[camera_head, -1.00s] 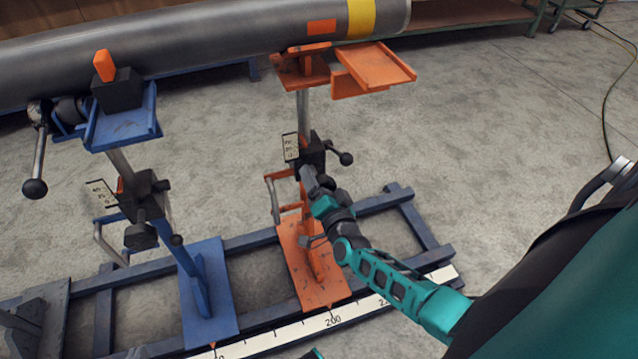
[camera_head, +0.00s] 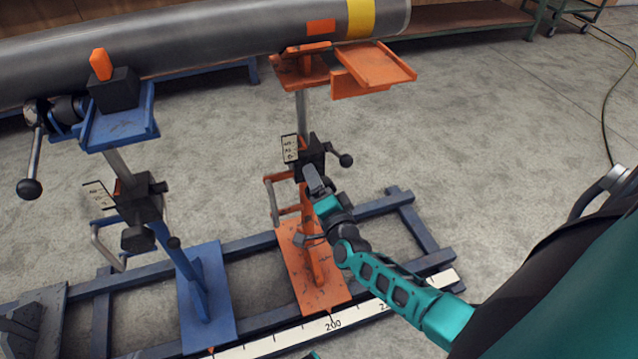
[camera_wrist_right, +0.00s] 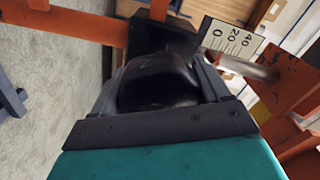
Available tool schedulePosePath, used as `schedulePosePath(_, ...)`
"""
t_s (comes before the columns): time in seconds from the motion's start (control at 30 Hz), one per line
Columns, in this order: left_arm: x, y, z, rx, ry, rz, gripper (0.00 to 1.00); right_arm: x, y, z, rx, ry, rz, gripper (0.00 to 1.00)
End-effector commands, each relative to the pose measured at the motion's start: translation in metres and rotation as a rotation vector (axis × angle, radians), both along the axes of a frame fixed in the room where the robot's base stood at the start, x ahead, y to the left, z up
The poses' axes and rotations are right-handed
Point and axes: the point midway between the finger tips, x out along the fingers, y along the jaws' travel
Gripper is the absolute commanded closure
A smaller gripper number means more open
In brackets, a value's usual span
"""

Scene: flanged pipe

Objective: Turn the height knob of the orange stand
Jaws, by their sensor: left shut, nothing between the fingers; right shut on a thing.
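The orange stand (camera_head: 312,266) stands upright on the blue rail frame, its orange head under the pipe. A black clamp block (camera_head: 311,152) with a scale plate (camera_head: 290,149) sits on its post. My right gripper (camera_head: 315,180) reaches in from the right, just below this block. In the right wrist view, the black height knob (camera_wrist_right: 158,82) lies between the two fingers of the right gripper (camera_wrist_right: 160,72), which is shut on it. The knob is mostly hidden by the gripper in the head view. The scale plate (camera_wrist_right: 231,38) shows 0, 20 and 40.
A blue stand (camera_head: 205,295) with its own knobs stands to the left. A grey pipe (camera_head: 200,42) with a yellow band crosses the top. A black ball-ended handle (camera_head: 345,160) sticks out right of the clamp block.

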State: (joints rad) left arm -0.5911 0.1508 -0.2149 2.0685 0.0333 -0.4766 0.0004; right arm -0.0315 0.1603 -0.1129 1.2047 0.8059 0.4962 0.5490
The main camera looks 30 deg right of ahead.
Motion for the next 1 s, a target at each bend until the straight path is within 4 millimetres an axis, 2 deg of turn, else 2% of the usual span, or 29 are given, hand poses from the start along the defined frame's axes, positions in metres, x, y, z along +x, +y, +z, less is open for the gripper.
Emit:
schedulePosePath(0.07, 0.0, 0.0, 0.0, 0.0, 0.0, 0.0, 1.0, 0.0, 0.0, 0.0, 0.0, 0.001, 0.0, 0.55)
schedulePosePath(0.1, 0.0, 0.0, 0.0, 0.0, 0.0, 0.0, 1.0, 0.0, 0.0, 0.0, -0.001, 0.001, 0.0, 0.21)
schedulePosePath(0.3, 0.0, 0.0, 0.0, 0.0, 0.0, 0.0, 1.0, 0.0, 0.0, 0.0, -0.001, 0.001, 0.0, 0.02)
schedulePosePath(0.53, 0.0, 0.0, 0.0, 0.0, 0.0, 0.0, 1.0, -0.001, 0.0, 0.0, -0.001, 0.001, 0.0, 0.02)
schedulePosePath(0.67, 0.0, 0.0, 0.003, 0.0, 0.001, 0.0, 1.0, -0.009, 0.002, 0.0, -0.001, 0.003, 0.0, 0.02)
schedulePosePath(0.77, 0.0, 0.0, 0.008, 0.0, 0.001, 0.0, 1.0, -0.025, 0.006, 0.001, -0.001, 0.004, 0.0, 0.02)
schedulePosePath(1.0, 0.0, 0.0, 0.019, 0.0, 0.001, 0.0, 1.0, -0.078, 0.018, 0.001, 0.0, 0.005, 0.0, 0.02)
